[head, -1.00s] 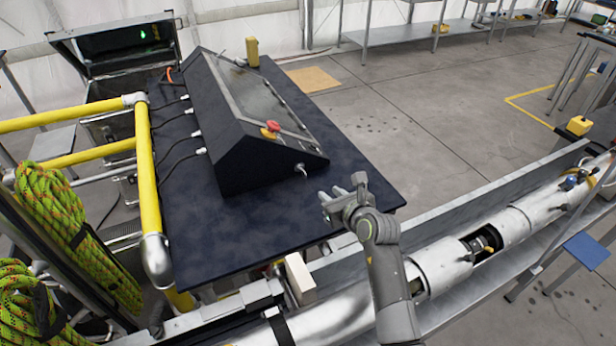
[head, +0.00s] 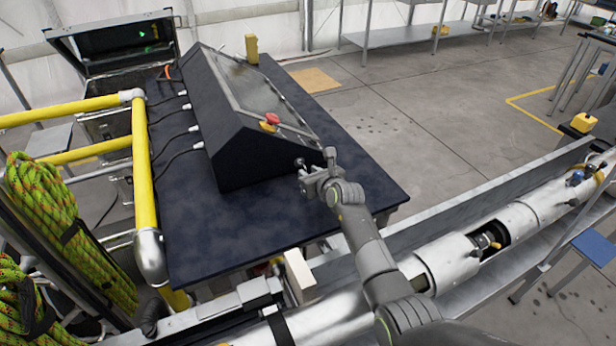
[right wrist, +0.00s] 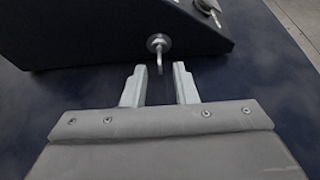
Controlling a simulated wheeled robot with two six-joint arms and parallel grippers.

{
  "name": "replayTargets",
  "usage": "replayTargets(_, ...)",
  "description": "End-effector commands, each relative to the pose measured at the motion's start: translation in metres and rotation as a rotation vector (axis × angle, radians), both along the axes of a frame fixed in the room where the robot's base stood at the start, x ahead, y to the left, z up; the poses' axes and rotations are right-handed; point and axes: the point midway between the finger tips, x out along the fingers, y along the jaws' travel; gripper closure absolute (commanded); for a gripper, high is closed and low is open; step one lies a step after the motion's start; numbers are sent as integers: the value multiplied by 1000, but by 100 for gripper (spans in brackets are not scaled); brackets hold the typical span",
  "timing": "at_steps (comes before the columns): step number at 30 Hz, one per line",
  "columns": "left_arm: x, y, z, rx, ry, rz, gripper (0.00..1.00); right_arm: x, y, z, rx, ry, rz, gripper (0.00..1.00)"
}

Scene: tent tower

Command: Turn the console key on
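The black console (head: 245,115) with a sloped glass top and a red knob stands on a dark blue table. The key (right wrist: 159,52) sticks out of a round silver lock on the console's dark end panel in the right wrist view. In the head view the key's end (head: 300,163) is small and close to my gripper. My right gripper (head: 308,174) is open, its fingertips facing that panel. In the right wrist view its two pale fingers (right wrist: 158,72) stand apart on either side of the key's line, and the key's lower end hangs between their tips. I see no contact. My left gripper is not in view.
The dark blue table (head: 240,235) has bare room in front of the console. Yellow railing (head: 146,180) and green rope coils (head: 60,215) stand at the left. A metal pipe (head: 450,262) lies in a trough at the front right. A yellow block (head: 252,48) stands behind the console.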

Motion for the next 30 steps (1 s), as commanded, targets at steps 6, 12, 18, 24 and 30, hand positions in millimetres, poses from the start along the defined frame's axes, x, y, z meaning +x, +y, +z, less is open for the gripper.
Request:
replayTargets(6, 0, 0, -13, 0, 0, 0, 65, 13, 5, -7, -1, 0, 0, 74)
replayTargets(12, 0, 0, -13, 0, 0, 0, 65, 15, 6, -7, 0, 0, -1, 74)
replayTargets(18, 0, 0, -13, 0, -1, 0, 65, 15, 6, -7, 0, 0, 0, 79)
replayTargets(24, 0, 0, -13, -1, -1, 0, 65, 15, 6, -7, 0, 0, 0, 100)
replayTargets(30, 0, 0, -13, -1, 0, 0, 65, 15, 6, -7, 2, 1, -1, 100)
